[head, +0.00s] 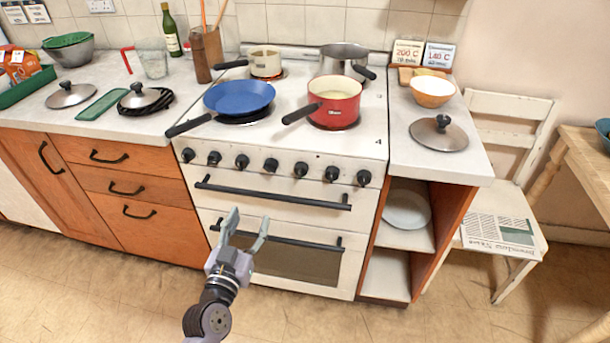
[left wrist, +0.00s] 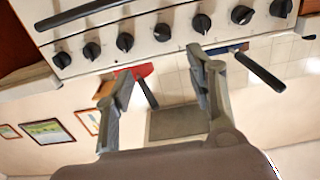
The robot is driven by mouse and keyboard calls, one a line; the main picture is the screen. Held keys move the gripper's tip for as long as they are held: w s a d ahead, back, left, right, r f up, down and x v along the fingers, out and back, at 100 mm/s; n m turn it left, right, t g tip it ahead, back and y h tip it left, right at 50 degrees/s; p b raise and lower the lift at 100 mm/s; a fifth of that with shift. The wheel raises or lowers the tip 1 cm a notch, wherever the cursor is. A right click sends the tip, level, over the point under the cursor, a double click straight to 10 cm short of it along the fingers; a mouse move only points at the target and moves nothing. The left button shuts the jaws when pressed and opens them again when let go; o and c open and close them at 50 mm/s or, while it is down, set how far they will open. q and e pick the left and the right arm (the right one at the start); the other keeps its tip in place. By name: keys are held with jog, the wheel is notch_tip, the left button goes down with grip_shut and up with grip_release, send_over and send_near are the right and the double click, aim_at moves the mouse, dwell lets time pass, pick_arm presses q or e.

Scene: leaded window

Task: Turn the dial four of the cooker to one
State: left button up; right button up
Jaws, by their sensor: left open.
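The white cooker (head: 313,152) stands in the middle of the head view. A row of several black dials runs along its front panel, with a middle dial (head: 271,165) among them. Their numbers are too small to read, so I cannot tell which is dial four. My left gripper (head: 249,215) is open and empty, in front of the oven doors and below the dials. In the left wrist view the dials cross the top, and a middle dial (left wrist: 162,32) shows just beyond the open fingers (left wrist: 161,63). No finger visibly touches a dial. My right gripper is not in view.
Upper and lower oven handles (head: 272,195) stick out below the dials. A blue pan (head: 239,96) and a red pot (head: 334,101) stand on the hob, their handles reaching toward the front. A chair (head: 510,190) stands at the right. The floor in front is clear.

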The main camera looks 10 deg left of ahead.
pick_arm(q)
send_near(270, 167)
jog(key=w, duration=0.7)
jog(key=shift+w+d+f, duration=0.1)
jog(key=shift+w+f, duration=0.15)
jog(key=shift+f, duration=0.15)
jog(key=shift+w, duration=0.55)
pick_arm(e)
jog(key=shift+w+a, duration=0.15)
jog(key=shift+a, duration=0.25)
pick_arm(q)
jog(key=shift+c, duration=0.2)
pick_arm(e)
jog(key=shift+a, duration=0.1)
pick_arm(q)
jog(key=c, duration=1.1)
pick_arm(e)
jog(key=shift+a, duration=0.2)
